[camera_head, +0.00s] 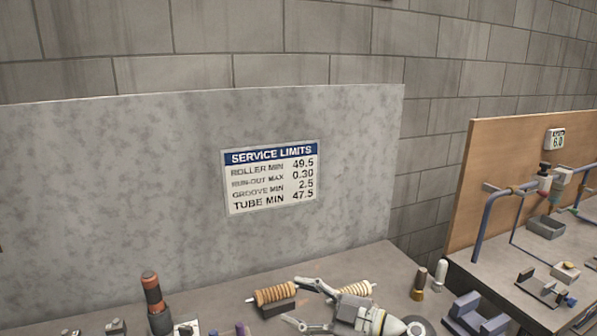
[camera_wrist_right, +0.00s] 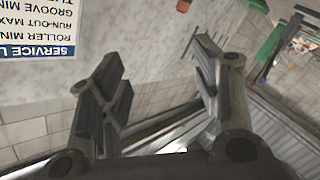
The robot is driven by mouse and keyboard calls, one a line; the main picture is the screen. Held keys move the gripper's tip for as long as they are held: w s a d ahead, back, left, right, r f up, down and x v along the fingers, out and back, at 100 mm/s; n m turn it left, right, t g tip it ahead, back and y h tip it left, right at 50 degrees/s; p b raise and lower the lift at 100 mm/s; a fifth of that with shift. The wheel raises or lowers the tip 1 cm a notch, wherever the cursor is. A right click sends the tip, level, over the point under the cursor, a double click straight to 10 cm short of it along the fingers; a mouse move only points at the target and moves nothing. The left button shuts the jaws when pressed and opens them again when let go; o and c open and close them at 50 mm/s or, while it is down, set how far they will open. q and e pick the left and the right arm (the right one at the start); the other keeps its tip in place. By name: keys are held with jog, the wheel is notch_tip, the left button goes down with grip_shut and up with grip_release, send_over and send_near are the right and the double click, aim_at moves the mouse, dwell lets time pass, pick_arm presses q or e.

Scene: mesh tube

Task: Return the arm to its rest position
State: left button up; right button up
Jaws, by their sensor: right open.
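My right gripper (camera_head: 292,301) is at the bottom middle of the head view, above the bench. Its two fingers are spread apart and point left. In the right wrist view the gripper (camera_wrist_right: 157,78) is open with nothing between its dark fingers. My left gripper is not in view.
A ribbed tan roller (camera_head: 275,294) lies near the right gripper's upper finger; another roller (camera_head: 356,289) is behind the gripper. An orange-and-black tool (camera_head: 153,298) stands left. The grey panel bears a service-limits sign (camera_head: 270,177). A second bench with blue pipes (camera_head: 486,225) is right.

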jog(key=d+r+m+t+h, duration=0.3)
jog(key=d+m+t+h, duration=0.25)
jog(key=m+t, duration=0.45)
jog(key=s+d+f+m+g+h, duration=0.2)
jog(key=s+d+f+m+h, duration=0.4)
jog(key=d+f+m+h, duration=0.35)
jog(key=s+d+f+n+g, duration=0.15)
jog(key=s+f+g, duration=0.3)
jog(key=s, duration=0.45)
jog(key=s+d+f+g, duration=0.2)
jog(key=s+f+g, duration=0.25)
jog(key=s, duration=0.45)
jog(key=s+d+f+n+g, duration=0.1)
jog(key=s+f+g, duration=0.2)
jog(key=s+f, duration=0.45)
notch_tip(320, 180, down, 27)
jog(key=s+g+b, duration=0.1)
jog(key=s+b, duration=0.1)
jog(key=s, duration=0.1)
jog(key=s+d+f+g+b, duration=0.1)
jog(key=s+d+f, duration=0.2)
jog(key=s+f, duration=1.3)
jog(key=shift+s+d+f+g+h+b, duration=0.15)
jog(key=shift+s+f+g+h+b, duration=0.2)
jog(key=shift+f, duration=0.3)
